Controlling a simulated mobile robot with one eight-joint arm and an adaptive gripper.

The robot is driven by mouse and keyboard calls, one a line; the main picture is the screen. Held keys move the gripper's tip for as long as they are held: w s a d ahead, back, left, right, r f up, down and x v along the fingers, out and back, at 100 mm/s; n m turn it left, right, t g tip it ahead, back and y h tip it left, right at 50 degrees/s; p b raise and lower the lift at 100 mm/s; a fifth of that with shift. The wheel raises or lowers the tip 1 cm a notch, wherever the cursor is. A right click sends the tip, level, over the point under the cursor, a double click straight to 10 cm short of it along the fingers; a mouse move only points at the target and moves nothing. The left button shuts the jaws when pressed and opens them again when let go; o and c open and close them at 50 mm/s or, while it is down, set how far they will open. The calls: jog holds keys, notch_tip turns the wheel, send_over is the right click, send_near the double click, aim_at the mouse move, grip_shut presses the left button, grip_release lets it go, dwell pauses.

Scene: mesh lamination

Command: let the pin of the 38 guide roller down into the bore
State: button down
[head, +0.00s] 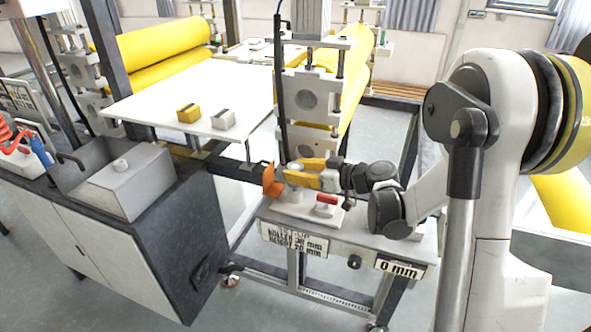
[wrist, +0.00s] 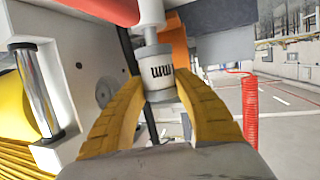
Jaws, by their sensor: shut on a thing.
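My gripper (head: 305,177) is shut on the white guide roller (head: 294,175), above the white fixture on the stand. In the wrist view my yellow fingers (wrist: 160,98) clasp the roller (wrist: 158,75) from both sides, its dark "mm" lettering facing the camera. A grey pin (wrist: 150,35) runs from the roller's end toward a white round boss (wrist: 150,10), at the picture's top. The pin looks roughly in line with the boss. The bore itself is hidden, and I cannot tell whether the pin tip is inside it.
An orange bracket (head: 270,183) stands close left of the roller; a red handle (head: 326,199) lies to its right. The stand (head: 418,250) carries labels on its front. The grey cabinet (head: 165,235) is left, and the press frame (head: 305,98) with yellow rolls is behind.

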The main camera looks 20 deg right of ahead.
jog(key=shift+f+b, duration=0.3)
jog(key=shift+f, duration=0.8)
jog(key=c, duration=0.9)
grip_release()
jog(key=shift+c, duration=0.2)
jog(key=v, duration=1.2)
